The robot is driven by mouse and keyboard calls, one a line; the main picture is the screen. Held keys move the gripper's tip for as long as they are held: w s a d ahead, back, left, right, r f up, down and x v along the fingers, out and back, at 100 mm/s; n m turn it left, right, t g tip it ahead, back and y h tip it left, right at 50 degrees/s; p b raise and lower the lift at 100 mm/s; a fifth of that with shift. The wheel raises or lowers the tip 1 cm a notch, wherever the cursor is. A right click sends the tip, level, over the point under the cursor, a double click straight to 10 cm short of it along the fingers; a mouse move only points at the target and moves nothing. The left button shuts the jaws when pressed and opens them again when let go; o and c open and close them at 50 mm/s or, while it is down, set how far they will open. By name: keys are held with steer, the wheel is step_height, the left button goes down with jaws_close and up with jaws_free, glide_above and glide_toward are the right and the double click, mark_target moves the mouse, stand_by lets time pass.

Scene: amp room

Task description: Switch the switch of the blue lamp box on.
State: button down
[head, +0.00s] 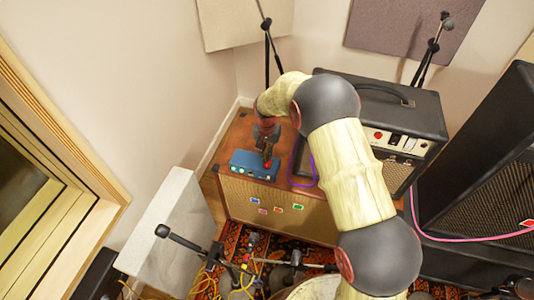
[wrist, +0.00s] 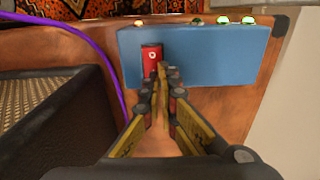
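The blue lamp box (head: 250,163) sits on top of a brown wooden amp cabinet (head: 230,150). In the wrist view the blue box (wrist: 220,60) has a red rocker switch (wrist: 151,52) with a white round mark, near its left end. Small lamps line its far edge: a small orange one (wrist: 138,23) at the left, a dim one (wrist: 197,21), and two bright green ones (wrist: 235,20) at the right. My gripper (wrist: 161,70) has its fingertips together, with nothing seen between them. They are at the switch's lower right edge; I cannot tell whether they touch it. The head view shows my gripper (head: 267,156) above the box.
A black amp (head: 400,115) stands right of the blue box, with a purple cable (wrist: 95,50) between them. A large black speaker (head: 480,190) is at the far right. Microphone stands (head: 190,243) and cables crowd the front floor. A wall is close on the left.

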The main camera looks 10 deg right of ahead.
steer(key=shift+s+d+f, duration=0.2)
steer(key=shift+s+f, duration=0.2)
steer(key=shift+f, duration=0.1)
steer(key=shift+s+a+r+p, duration=0.1)
steer(key=shift+s+p, duration=0.1)
steer(key=shift+s, duration=0.15)
steer(key=shift+s+a+p, duration=0.1)
steer(key=shift+s+p, duration=0.05)
steer(key=shift+s, duration=0.2)
step_height(320, 180, up, 15)
steer(key=p, duration=0.5)
steer(key=shift+w+a, duration=0.15)
steer(key=shift+w, duration=0.1)
steer(key=shift+p, duration=0.35)
steer(key=shift+s+a+r+t+h+p, duration=0.1)
steer(key=shift+s+r+t+h+p, duration=0.25)
steer(key=shift+p, duration=0.7)
steer(key=shift+f, duration=0.25)
